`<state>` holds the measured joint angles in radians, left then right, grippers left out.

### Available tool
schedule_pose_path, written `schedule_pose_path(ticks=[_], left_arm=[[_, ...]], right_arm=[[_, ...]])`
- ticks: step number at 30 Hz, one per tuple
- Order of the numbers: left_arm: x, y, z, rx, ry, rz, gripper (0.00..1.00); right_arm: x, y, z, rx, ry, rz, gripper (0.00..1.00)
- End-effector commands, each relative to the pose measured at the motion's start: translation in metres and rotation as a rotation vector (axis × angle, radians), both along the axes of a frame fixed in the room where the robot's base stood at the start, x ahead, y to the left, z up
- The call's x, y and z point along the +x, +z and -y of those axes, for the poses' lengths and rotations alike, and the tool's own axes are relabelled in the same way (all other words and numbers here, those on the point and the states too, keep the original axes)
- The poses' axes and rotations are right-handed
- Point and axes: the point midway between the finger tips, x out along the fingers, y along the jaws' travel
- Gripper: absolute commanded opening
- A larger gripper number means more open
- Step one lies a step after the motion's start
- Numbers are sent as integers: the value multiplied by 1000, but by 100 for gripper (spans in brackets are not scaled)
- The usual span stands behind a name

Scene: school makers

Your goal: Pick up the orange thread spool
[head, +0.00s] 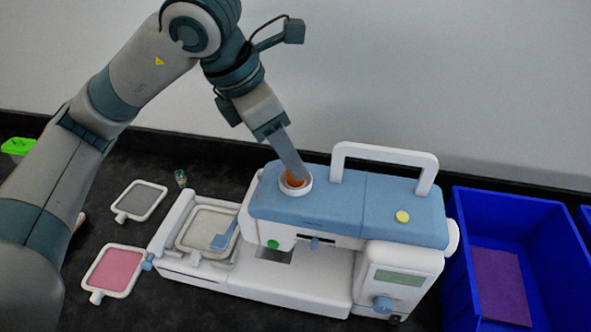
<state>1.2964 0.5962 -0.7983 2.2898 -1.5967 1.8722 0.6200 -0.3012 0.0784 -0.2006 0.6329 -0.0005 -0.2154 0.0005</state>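The orange thread spool (295,179) sits in a white round holder (296,190) on the blue top of the sewing machine (330,206). My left gripper (299,170) reaches down from the upper left, with its fingers at the top of the spool. The fingers are seen edge-on and hide part of the spool. I cannot tell whether they are closed on it. The spool appears still inside the holder. My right gripper is not in view.
The machine's white handle (385,153) rises to the right of the spool. A blue bin (560,225) with a purple piece stands at right. A grey-filled frame (140,200), a pink-filled frame (115,270) and a small spool (181,178) lie at left. A wall stands behind.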

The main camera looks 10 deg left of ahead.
Motion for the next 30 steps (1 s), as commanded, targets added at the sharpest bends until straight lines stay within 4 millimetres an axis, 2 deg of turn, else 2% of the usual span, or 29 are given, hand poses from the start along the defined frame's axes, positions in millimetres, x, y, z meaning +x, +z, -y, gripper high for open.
schedule_pose_path(ticks=[4,12,27,28,30], left_arm=[[7,-10,5,-1,0,-5,48],[14,-35,13,-1,-1,-1,48],[15,-37,13,-1,0,1,48],[15,-37,13,-1,1,0,45],[15,-37,13,-1,1,0,28]], right_arm=[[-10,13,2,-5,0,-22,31],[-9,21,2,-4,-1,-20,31],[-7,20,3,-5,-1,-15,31],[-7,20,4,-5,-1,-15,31],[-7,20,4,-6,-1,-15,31]])
